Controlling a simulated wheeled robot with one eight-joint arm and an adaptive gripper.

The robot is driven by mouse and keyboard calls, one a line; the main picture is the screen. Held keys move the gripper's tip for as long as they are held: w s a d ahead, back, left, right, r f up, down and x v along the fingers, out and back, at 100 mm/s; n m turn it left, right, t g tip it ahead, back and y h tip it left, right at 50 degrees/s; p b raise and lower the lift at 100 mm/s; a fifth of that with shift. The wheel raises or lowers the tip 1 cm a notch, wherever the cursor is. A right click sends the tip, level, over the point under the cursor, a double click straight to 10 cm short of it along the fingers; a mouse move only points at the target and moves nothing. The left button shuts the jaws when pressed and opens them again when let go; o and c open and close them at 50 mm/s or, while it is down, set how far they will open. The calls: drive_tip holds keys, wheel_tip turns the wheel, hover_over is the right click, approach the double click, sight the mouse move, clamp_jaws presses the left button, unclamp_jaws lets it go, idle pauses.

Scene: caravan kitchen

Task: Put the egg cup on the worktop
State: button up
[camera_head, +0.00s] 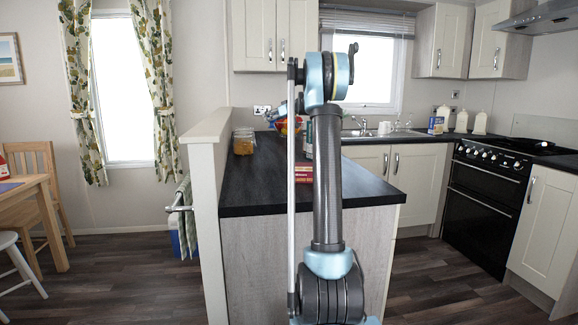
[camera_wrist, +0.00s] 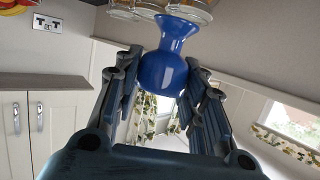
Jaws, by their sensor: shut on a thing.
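A blue egg cup (camera_wrist: 168,65) is between the fingers of my gripper (camera_wrist: 165,88) in the wrist view. The fingers are shut on its rounded bowl. Its narrower stem and flared foot point to the top of that picture, which looks turned upside down. The dark worktop (camera_head: 250,186) runs from the front of the peninsula back towards the sink. I cannot tell whether the cup touches it.
Jars with amber contents (camera_head: 243,141) stand on the worktop's left side; jars also show behind the cup's foot in the wrist view (camera_wrist: 190,8). Red boxes or books (camera_head: 303,173) lie near the middle. A colourful bowl (camera_head: 284,126) is farther back. The worktop's front left is clear.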

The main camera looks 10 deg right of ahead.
drive_tip(key=shift+m+t, duration=0.3)
drive_tip(key=shift+w+d+f, duration=0.2)
drive_tip(key=shift+d+f, duration=0.15)
drive_tip(key=shift+f, duration=2.25)
drive_tip(key=shift+w+d+f, duration=0.2)
drive_tip(key=shift+d+f, duration=0.15)
drive_tip(key=shift+f, duration=2.3)
drive_tip(key=shift+w+d+f, duration=0.2)
drive_tip(key=shift+d+f, duration=0.15)
drive_tip(key=shift+f, duration=2.25)
drive_tip(key=o, duration=1.1)
drive_tip(key=v, duration=1.2)
drive_tip(key=shift+a+r, duration=0.15)
drive_tip(key=shift+r, duration=0.1)
